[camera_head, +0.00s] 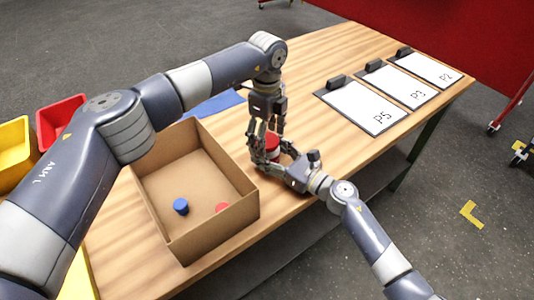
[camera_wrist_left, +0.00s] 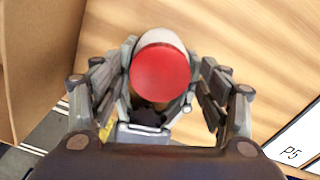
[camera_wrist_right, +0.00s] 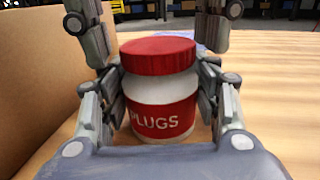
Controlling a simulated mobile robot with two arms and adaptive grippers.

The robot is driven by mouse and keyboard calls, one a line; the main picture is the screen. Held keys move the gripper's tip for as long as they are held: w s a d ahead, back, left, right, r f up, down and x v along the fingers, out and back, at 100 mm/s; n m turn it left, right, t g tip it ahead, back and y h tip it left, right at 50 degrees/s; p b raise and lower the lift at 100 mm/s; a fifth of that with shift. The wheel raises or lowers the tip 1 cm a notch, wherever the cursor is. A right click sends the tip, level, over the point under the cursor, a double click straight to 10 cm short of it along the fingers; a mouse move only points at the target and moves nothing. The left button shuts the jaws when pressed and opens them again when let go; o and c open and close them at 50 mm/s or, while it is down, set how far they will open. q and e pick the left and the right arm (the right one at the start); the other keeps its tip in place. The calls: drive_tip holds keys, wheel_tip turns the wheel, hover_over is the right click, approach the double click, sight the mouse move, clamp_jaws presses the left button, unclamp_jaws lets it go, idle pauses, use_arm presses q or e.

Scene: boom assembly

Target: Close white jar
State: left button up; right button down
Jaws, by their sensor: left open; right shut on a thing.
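The white jar (camera_wrist_right: 160,95) has a red band reading "PLUGS" and stands upright on the wooden table. A red lid (camera_wrist_right: 158,56) sits on top of it; I cannot tell whether it is tightened. The lid also shows from above in the left wrist view (camera_wrist_left: 160,70). My right gripper (camera_wrist_right: 160,110) is shut on the jar's body from the side, low near the table. My left gripper (camera_wrist_left: 160,95) points down over the jar, open, with its fingers on either side of the lid and apart from it. In the head view, the left gripper (camera_head: 266,143) partly hides the jar.
A cardboard box (camera_head: 250,207) stands left of the jar, holding a blue cap (camera_head: 181,206) and a red disc (camera_head: 222,208). Cards marked P5 (camera_head: 362,106), P3 (camera_head: 400,86) and P2 (camera_head: 428,70) lie to the right. A blue sheet (camera_head: 215,103) lies behind the box.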

use_arm(q)
drive_tip(key=shift+f, duration=0.1)
drive_tip(key=c, duration=1.1)
drive_tip(key=o, duration=1.2)
drive_tip(key=shift+c, duration=0.2)
drive_tip(key=shift+r, duration=2.3)
drive_tip(key=o, duration=0.6)
drive_tip(key=shift+c, duration=0.2)
